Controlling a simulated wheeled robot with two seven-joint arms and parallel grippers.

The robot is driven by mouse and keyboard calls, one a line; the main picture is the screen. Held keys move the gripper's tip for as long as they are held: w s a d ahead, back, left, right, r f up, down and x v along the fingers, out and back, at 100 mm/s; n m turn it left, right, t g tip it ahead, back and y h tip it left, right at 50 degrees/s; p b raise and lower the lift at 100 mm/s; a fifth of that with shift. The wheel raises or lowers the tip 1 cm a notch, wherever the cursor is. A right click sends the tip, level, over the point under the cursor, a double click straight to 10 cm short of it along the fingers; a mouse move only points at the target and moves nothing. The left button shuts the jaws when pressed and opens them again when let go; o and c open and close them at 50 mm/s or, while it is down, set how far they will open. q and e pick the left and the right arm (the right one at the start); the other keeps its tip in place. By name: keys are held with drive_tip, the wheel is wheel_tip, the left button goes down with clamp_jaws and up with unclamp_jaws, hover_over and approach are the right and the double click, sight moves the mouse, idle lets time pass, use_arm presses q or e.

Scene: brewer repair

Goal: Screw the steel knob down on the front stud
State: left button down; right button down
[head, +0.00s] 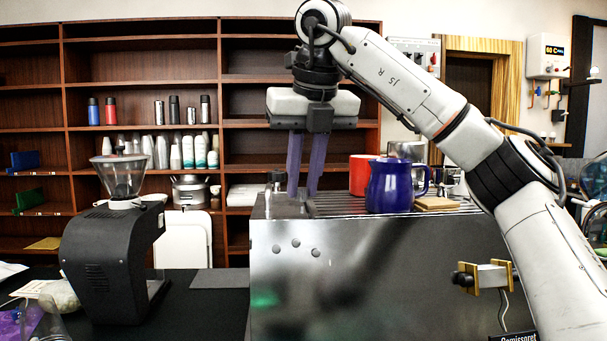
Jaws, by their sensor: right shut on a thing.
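My right gripper (303,190) points straight down at the left end of the steel machine's top (262,212). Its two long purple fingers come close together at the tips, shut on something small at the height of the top. This seems to be the steel knob, but it is too small and too covered by the fingers to see clearly. The front stud cannot be made out. A small steel post with a darker cap (277,181) stands just left of the fingers, apart from them. My left gripper is not in view.
A blue pitcher (390,187) and a red mug (361,174) stand on the slatted grate (335,206) right of the fingers. A black grinder (108,262) stands left of the machine. A dark mat (220,279) lies between them. Shelves (140,86) stand behind.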

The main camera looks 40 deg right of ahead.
drive_tip(key=shift+r+p, duration=0.1)
drive_tip(key=shift+p, duration=0.35)
idle(1.0)
idle(0.4)
drive_tip(key=shift+d+n, duration=0.1)
drive_tip(key=shift+n, duration=0.2)
drive_tip(key=n, duration=0.2)
drive_tip(key=n+y, duration=0.1)
drive_tip(key=n, duration=0.1)
drive_tip(key=shift+d+t+y, duration=0.2)
drive_tip(key=shift+t+y, duration=0.1)
drive_tip(key=shift+n, duration=0.6)
drive_tip(key=shift+n+y, duration=0.6)
drive_tip(key=shift+n, duration=0.3)
drive_tip(key=n+y, duration=0.1)
drive_tip(key=n, duration=0.3)
drive_tip(key=shift+d, duration=0.2)
drive_tip(key=shift+y, duration=0.3)
